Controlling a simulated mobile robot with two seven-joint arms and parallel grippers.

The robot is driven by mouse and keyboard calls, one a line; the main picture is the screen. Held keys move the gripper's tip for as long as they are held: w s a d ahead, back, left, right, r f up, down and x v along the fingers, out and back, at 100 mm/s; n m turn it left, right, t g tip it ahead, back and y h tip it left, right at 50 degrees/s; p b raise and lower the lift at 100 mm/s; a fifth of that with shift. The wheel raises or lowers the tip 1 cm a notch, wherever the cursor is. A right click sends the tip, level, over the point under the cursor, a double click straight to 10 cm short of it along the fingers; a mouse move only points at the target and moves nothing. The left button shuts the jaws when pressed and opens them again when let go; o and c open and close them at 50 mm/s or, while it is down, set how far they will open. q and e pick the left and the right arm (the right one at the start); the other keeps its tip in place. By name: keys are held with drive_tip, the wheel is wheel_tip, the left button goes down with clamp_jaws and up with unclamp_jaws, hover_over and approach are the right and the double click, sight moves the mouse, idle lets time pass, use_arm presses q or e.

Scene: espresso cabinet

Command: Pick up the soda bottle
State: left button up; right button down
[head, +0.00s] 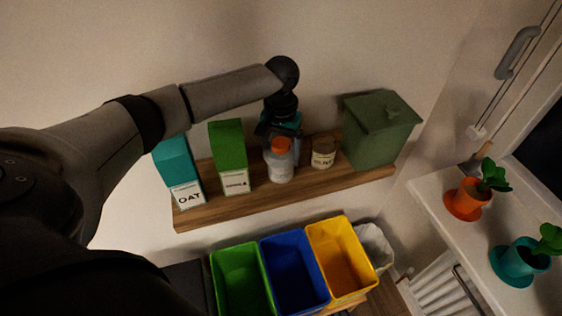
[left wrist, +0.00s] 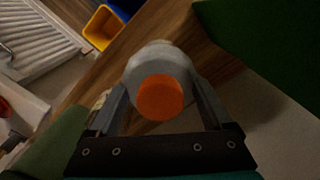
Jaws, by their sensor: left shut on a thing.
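The soda bottle (head: 280,165), clear-grey with an orange cap, stands upright at the wooden shelf, between a green carton and a small tin. My left gripper (head: 278,142) reaches it from behind and above and is shut on it. In the left wrist view the bottle (left wrist: 160,66) sits between the two fingers (left wrist: 162,104), its orange cap facing the camera. Whether its base touches the shelf is hard to tell. My right gripper is not in view.
On the shelf (head: 210,215) stand a teal OAT carton (head: 180,175), a green carton (head: 231,158), a tin (head: 324,152) and a green lidded bin (head: 377,132). Below are green (head: 238,280), blue (head: 294,272) and yellow (head: 340,258) bins. Potted plants stand on the right sill.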

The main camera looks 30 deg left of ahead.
use_arm(q)
drive_tip(key=c, duration=0.3)
drive_tip(key=shift+r, duration=0.1)
